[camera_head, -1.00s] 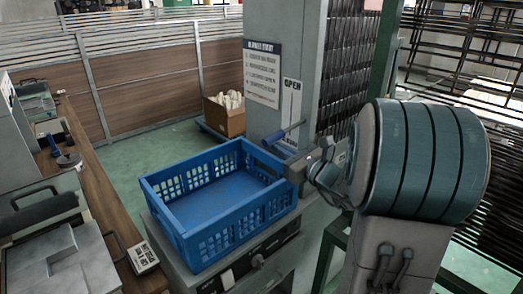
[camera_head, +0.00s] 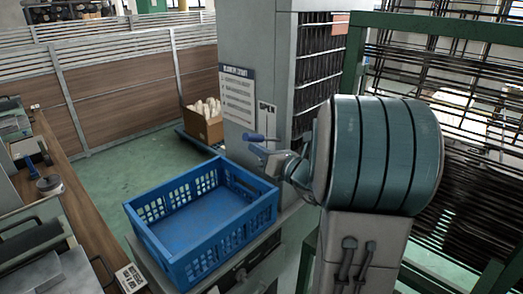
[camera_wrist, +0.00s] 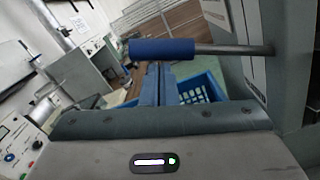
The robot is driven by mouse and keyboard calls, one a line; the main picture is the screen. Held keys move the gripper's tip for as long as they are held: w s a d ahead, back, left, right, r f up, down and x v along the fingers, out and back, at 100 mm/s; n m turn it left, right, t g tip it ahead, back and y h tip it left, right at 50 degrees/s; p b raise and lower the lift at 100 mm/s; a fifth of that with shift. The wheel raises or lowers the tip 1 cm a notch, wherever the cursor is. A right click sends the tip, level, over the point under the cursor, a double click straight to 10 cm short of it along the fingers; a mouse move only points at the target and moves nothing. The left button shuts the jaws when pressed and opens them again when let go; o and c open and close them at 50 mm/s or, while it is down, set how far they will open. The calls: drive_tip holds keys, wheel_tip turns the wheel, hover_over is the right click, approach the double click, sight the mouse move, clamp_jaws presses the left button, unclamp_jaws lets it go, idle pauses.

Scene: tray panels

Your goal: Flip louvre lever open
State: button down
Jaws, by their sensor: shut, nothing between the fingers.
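The louvre lever has a blue grip (camera_wrist: 165,48) on a grey metal rod that runs right to the grey post in the wrist view. In the head view the lever (camera_head: 258,137) sticks out left from the post, nearly level, beside the "OPEN" label (camera_head: 267,120). My gripper (camera_wrist: 156,68) is shut and empty, its fingertips just below the blue grip in the picture; I cannot tell whether they touch it. In the head view my gripper (camera_head: 272,160) is partly hidden by my arm. The louvre (camera_head: 318,75) on the post shows separate slats with light gaps.
A blue crate (camera_head: 147,232) stands on a grey cabinet below and left of the lever. An instruction sign (camera_head: 238,95) is on the post. A cardboard box (camera_head: 205,127) stands behind. A wooden bench (camera_head: 75,215) runs along the left. Dark racks are at right.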

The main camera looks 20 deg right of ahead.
drive_tip(key=shift+r, duration=0.25)
wheel_tip(320, 180, down, 5)
drive_tip(key=s+a+b, duration=0.1)
drive_tip(key=s+b, duration=0.1)
drive_tip(key=b, duration=0.2)
drive_tip(key=b+v, duration=0.1)
drive_tip(key=v, duration=0.8)
drive_tip(key=shift+s+r, duration=0.15)
drive_tip(key=shift+r, duration=0.3)
